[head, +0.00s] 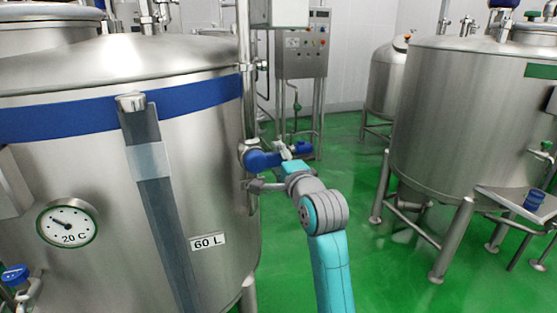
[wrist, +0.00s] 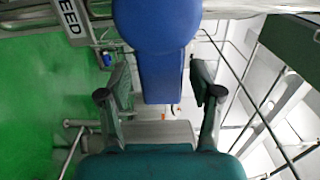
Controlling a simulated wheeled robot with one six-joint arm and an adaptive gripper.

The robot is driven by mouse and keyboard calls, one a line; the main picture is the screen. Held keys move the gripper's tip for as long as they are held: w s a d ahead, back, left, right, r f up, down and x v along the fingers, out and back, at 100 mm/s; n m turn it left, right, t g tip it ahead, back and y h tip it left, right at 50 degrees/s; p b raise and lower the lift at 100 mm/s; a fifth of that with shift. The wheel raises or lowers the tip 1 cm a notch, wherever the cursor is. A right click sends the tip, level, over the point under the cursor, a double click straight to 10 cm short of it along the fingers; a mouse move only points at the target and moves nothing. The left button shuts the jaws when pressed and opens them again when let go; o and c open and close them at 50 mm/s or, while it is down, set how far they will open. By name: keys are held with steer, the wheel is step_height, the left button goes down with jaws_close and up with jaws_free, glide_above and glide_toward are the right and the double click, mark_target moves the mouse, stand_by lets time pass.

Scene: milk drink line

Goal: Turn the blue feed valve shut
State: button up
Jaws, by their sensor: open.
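The blue feed valve handle (head: 262,160) is on the pipe at the right side of the large steel tank, sticking out to the right. My gripper (head: 284,150) is at the handle, coming from the lower right. In the wrist view the blue handle (wrist: 158,40) fills the top middle, its narrower end reaching down between my gripper's fingers (wrist: 159,93). The fingers are spread, one on each side, with a gap to the handle on both sides. The valve body behind the handle is hidden in the wrist view.
A FEED label (wrist: 72,18) is beside the handle. The large tank (head: 200,120) with a dial stands close on the left. A control cabinet (head: 303,58) is behind, and another tank (head: 455,120) is at the right. Green floor (head: 375,265) lies open between the tanks.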

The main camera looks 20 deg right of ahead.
steer(key=s, duration=1.1)
steer(key=shift+s, duration=0.35)
steer(key=shift+f, duration=0.1)
